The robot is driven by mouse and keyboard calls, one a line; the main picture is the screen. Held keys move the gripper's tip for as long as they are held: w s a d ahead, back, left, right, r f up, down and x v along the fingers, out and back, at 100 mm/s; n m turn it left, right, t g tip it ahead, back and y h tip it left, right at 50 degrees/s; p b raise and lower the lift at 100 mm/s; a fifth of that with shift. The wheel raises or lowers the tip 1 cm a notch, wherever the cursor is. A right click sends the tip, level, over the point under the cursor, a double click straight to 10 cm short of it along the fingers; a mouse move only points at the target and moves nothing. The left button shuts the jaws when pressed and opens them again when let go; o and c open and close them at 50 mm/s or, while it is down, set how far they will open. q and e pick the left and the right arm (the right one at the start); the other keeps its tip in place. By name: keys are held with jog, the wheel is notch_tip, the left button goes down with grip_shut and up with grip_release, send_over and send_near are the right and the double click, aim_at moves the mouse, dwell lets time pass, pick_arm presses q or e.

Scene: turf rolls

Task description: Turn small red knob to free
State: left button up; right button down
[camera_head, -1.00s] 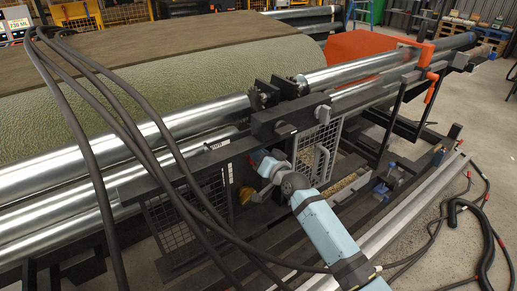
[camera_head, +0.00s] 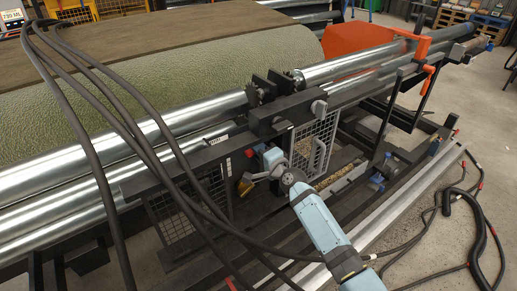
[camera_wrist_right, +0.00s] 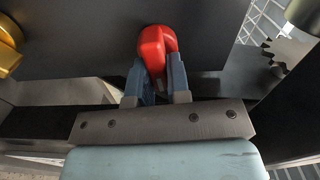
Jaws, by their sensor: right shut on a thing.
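The small red knob (camera_wrist_right: 155,45) sits on a dark grey metal plate. In the right wrist view it is at the top centre, with its lower part between the blue fingers of my right gripper (camera_wrist_right: 157,82). The fingers are closed on it from both sides. In the head view the red knob (camera_head: 250,153) is a tiny spot on the side of the dark machine frame, left of my right gripper (camera_head: 258,154). Any marking for its free position cannot be seen. My left gripper is not in view.
A brass-coloured part (camera_wrist_right: 9,45) is left of the knob in the wrist view. A toothed dark wheel (camera_wrist_right: 288,50) and mesh guard (camera_wrist_right: 262,20) are at right. Black hoses (camera_head: 135,130) cross the head view's left side. Long steel rollers (camera_head: 100,155) lie above.

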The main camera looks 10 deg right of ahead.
jog(key=shift+f+m, duration=0.1)
jog(key=shift+m, duration=0.5)
jog(key=c, duration=1.1)
grip_release()
jog(key=p+v, duration=0.1)
jog(key=v, duration=1.3)
jog(key=shift+w, duration=0.1)
